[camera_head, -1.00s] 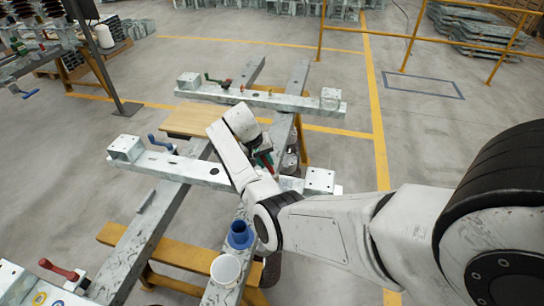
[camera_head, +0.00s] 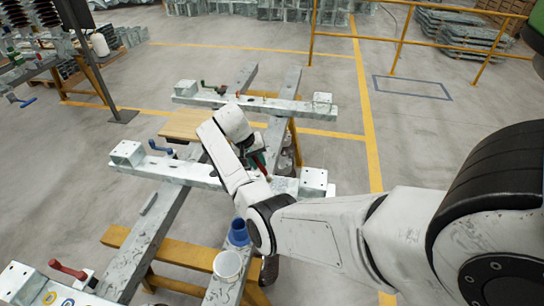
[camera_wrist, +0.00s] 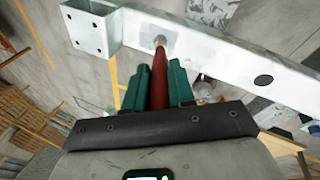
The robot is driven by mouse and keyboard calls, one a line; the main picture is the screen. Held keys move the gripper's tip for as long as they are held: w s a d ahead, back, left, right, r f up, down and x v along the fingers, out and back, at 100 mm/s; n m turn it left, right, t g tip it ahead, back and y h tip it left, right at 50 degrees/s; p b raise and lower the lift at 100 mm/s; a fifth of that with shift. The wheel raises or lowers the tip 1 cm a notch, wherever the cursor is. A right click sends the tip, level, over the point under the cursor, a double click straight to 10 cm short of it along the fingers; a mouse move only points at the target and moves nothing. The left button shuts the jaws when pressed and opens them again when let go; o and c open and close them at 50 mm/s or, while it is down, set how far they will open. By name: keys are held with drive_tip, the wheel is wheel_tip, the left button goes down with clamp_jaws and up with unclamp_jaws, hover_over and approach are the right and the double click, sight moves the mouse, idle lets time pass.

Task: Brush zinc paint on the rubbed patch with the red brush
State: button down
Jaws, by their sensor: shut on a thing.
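My gripper (camera_wrist: 160,88) has green fingers and is shut on the red brush (camera_wrist: 160,72). The brush's pale tip points at the galvanized crossbeam (camera_wrist: 225,50), close to its square end block. Whether the tip touches the beam I cannot tell. A dull grey patch (camera_wrist: 190,48) shows on the beam face beside the tip; it looks like the rubbed patch. In the head view, the red brush (camera_head: 266,171) points down at the right part of the near crossbeam (camera_head: 185,172), and my arm hides part of that beam. I cannot make out which vessel holds zinc paint.
A blue cup (camera_head: 238,233) and a white tub (camera_head: 227,265) stand on the right rail under my arm. Cans (camera_head: 286,160) stand just beyond my gripper.

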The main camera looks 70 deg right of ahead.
drive_tip(key=shift+r, duration=1.5)
